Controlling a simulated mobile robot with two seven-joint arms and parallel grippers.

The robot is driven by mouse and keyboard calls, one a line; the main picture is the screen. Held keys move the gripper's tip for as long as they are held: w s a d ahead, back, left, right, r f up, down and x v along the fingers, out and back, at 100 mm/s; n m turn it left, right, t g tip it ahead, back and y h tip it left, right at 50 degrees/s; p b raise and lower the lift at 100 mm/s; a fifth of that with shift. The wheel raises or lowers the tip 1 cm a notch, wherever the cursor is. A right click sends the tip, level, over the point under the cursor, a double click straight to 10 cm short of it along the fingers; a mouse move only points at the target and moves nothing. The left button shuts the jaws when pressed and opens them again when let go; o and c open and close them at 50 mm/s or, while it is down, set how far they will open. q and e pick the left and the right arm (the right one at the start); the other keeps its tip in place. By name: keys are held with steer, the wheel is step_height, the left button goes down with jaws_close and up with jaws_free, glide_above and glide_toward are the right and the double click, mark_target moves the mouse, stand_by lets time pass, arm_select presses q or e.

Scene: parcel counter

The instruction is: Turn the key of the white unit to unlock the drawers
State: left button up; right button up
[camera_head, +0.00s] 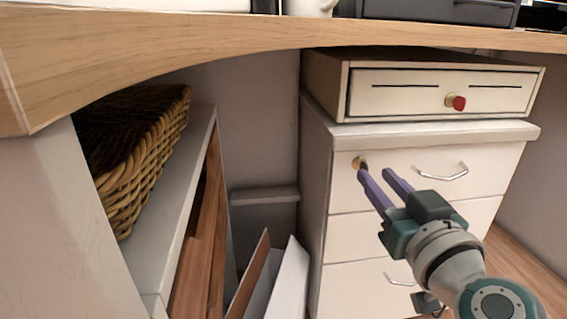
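The white unit (343,236) stands under the counter at the right, with several drawers. A small brass-coloured lock or key (358,162) sits at the upper left of its top drawer front (405,165). My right gripper (375,171) has two purple fingers, spread apart with nothing visible between them. Its left fingertip is right by the brass piece and overlaps its lower edge; I cannot tell whether they touch. The right fingertip is in front of the drawer front, left of the curved handle (442,171). My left gripper is not in view.
A cream box (400,92) with a red-ended brass knob or key (456,102) rests on the unit, under the wooden counter (180,38). A wicker basket (150,165) is on a shelf at the left. Upright boards (288,283) stand left of the unit.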

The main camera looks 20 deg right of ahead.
mark_target(368, 167)
steer(key=shift+b+x, duration=0.4)
steer(key=shift+x, duration=1.5)
steer(key=shift+c, duration=0.2)
jaws_close()
